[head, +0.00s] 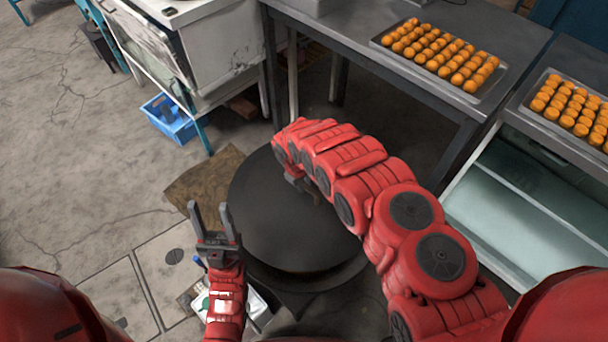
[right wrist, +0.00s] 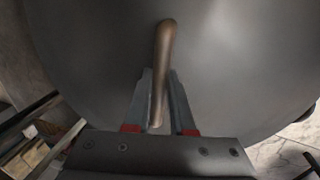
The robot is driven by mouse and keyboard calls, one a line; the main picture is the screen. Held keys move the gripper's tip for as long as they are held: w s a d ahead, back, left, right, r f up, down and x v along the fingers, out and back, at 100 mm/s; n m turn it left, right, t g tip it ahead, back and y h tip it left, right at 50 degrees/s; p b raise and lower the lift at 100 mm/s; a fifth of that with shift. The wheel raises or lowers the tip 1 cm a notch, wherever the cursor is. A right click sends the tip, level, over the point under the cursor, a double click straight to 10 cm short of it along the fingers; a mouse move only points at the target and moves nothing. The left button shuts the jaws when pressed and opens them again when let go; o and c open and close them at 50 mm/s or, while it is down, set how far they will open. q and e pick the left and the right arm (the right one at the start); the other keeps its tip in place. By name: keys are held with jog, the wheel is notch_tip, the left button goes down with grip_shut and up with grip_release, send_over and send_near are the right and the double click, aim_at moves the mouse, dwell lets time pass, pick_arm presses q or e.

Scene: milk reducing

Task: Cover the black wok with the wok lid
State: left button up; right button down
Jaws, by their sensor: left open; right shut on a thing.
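The dark round wok lid (head: 270,235) lies over the black wok (head: 345,275) in the middle of the head view. The wok is mostly hidden; part of its dark rim shows below and right of the lid. I cannot tell whether the lid rests on the wok or hangs just above it. My right gripper (head: 300,184) reaches over the lid, partly hidden by its own arm. In the right wrist view, the right gripper (right wrist: 162,108) is shut on the lid's curved brown handle (right wrist: 165,50). My left gripper (head: 209,212) is open and empty, left of the lid.
A metal table (head: 345,32) at the back right bears a tray of orange round food (head: 438,53). A second such tray (head: 570,112) stands at the right edge. A blue crate (head: 170,119) is on the floor at the back left. Floor at left is mostly clear.

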jog(key=shift+w+f+b, duration=0.1)
jog(key=shift+f+b, duration=0.5)
jog(key=shift+f, duration=0.45)
notch_tip(320, 180, down, 13)
jog(key=b, duration=1)
jog(key=c, duration=0.7)
grip_release()
jog(key=shift+f, duration=0.1)
